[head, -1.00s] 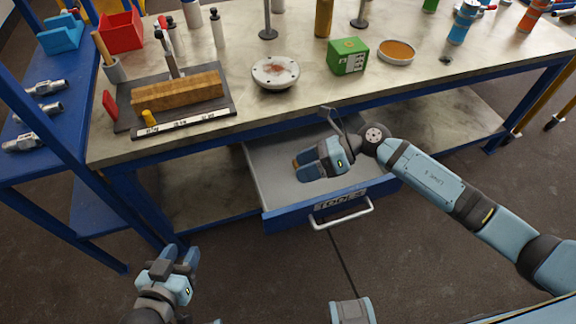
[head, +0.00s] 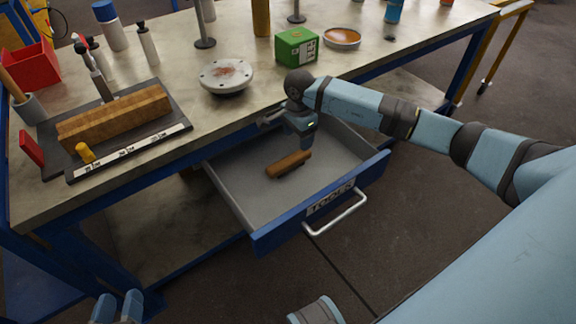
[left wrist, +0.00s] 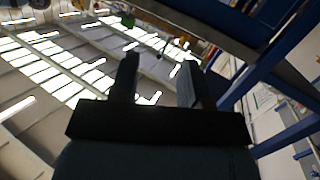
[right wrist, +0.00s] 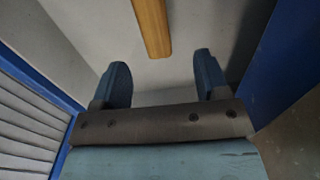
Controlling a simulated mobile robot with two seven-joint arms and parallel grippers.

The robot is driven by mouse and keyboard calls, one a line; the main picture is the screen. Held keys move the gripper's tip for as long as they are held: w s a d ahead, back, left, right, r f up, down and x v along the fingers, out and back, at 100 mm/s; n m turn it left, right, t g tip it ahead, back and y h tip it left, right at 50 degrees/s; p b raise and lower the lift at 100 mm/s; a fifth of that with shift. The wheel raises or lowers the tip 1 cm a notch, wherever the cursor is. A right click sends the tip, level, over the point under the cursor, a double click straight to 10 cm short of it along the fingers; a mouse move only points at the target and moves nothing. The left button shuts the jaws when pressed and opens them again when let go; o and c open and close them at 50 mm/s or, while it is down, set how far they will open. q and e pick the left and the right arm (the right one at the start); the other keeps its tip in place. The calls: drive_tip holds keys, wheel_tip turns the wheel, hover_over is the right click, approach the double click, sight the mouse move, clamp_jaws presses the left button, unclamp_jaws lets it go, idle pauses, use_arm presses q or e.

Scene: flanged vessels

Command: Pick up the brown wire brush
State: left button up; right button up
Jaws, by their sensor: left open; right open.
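The brown wire brush (head: 289,163) lies on the grey floor of the open drawer (head: 240,193); its brown back faces up and no bristles show. My right gripper (head: 303,143) points down over the drawer, just behind the brush. In the right wrist view my right gripper (right wrist: 161,72) is open and empty, and the brush (right wrist: 152,28) lies beyond the gap between the fingertips, apart from them. My left gripper (head: 118,304) is low at the bottom left, away from the drawer; the left wrist view shows its jaws (left wrist: 158,72) open and empty.
The drawer's blue front with its handle (head: 337,214) and its side walls surround the brush. The workbench top (head: 225,120) overhangs behind, carrying a flanged disc (head: 226,77), a green box (head: 296,46) and a wooden block (head: 115,119). The rest of the drawer floor looks clear.

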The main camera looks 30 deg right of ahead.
sight(297, 155)
wheel_tip(297, 155, down, 4)
drive_tip(key=shift+r+b, duration=0.25)
drive_tip(key=shift+b, duration=0.05)
drive_tip(key=shift+s+a+f, duration=0.1)
drive_tip(key=shift+a+f, duration=0.05)
drive_tip(key=shift+f, duration=0.15)
drive_tip(key=f, duration=0.1)
drive_tip(key=f+b, duration=0.1)
drive_tip(key=f, duration=0.1)
drive_tip(key=shift+s+a+f, duration=0.15)
drive_tip(key=shift+s+f, duration=0.1)
drive_tip(key=shift+f, duration=0.4)
use_arm(q)
drive_tip(key=r, duration=0.1)
drive_tip(key=d+r+t+h, duration=0.1)
drive_tip(key=r, duration=0.1)
drive_tip(key=r+t+h, duration=0.1)
drive_tip(key=shift+w+d+r, duration=0.2)
drive_tip(key=shift+d, duration=0.1)
use_arm(e)
drive_tip(key=c, duration=1.1)
